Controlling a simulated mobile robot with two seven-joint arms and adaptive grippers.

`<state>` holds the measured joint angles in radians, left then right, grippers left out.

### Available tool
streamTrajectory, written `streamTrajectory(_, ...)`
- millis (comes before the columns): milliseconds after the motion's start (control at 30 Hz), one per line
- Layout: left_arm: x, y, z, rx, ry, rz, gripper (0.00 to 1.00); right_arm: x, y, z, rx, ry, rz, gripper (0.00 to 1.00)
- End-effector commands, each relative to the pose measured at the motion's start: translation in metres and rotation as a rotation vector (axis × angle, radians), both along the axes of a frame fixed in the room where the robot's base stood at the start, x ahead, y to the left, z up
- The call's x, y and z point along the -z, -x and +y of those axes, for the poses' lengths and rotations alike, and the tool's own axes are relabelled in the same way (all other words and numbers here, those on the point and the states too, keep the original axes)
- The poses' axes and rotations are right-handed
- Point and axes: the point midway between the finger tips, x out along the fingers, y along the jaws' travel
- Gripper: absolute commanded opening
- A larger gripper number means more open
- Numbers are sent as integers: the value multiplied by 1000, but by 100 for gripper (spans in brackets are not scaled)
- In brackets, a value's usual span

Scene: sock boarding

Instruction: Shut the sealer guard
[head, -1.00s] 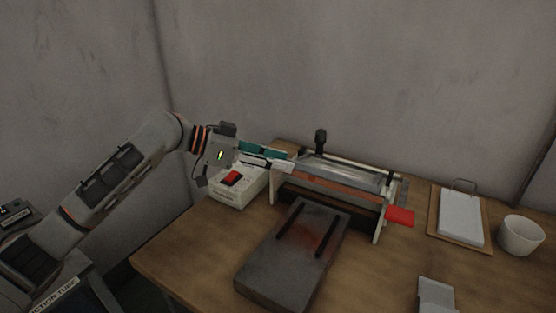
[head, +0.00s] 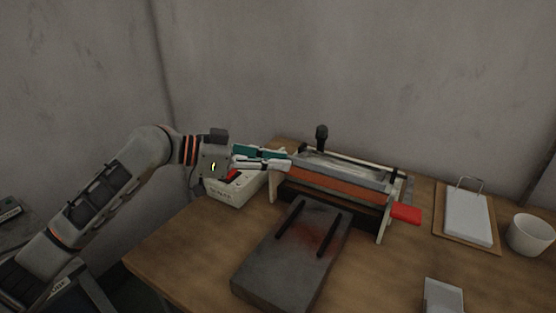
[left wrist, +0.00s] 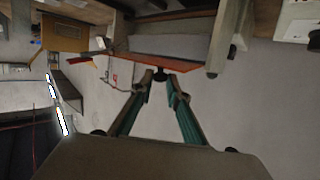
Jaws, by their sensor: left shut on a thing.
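The sealer (head: 384,226) stands at the back of the wooden bench. Its guard, with a broad orange strip (head: 335,186) and a grey, partly clear panel (head: 340,168), spans the top and looks tilted. My left gripper (head: 289,162) is at the guard's left end, its teal-backed fingers pointing right. In the left wrist view, its fingertips (left wrist: 163,80) are closed around a small dark knob (left wrist: 160,73) at the orange bar (left wrist: 185,66). The exact contact is hidden in the head view. My right gripper is not in view.
A white box with a red switch (head: 230,192) sits below my left gripper. A dark slab with two black bars (head: 270,273) lies in front. A black knob (head: 321,133) rises behind.

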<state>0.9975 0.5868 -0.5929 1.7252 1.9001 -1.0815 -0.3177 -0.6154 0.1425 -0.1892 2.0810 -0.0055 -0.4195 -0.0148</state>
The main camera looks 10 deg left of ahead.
Motion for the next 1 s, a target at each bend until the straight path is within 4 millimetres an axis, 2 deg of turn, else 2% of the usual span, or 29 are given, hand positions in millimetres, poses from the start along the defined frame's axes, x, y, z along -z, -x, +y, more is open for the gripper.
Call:
streamTrajectory(33,17,1,1,0,17,-18,0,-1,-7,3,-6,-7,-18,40)
streamTrajectory(400,37,7,4,-1,115,-252,0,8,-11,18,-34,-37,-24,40)
streamTrajectory(700,37,9,5,-1,160,-374,0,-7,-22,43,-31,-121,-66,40)
streamTrajectory(1000,31,11,5,0,171,-417,0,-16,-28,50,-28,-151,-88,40)
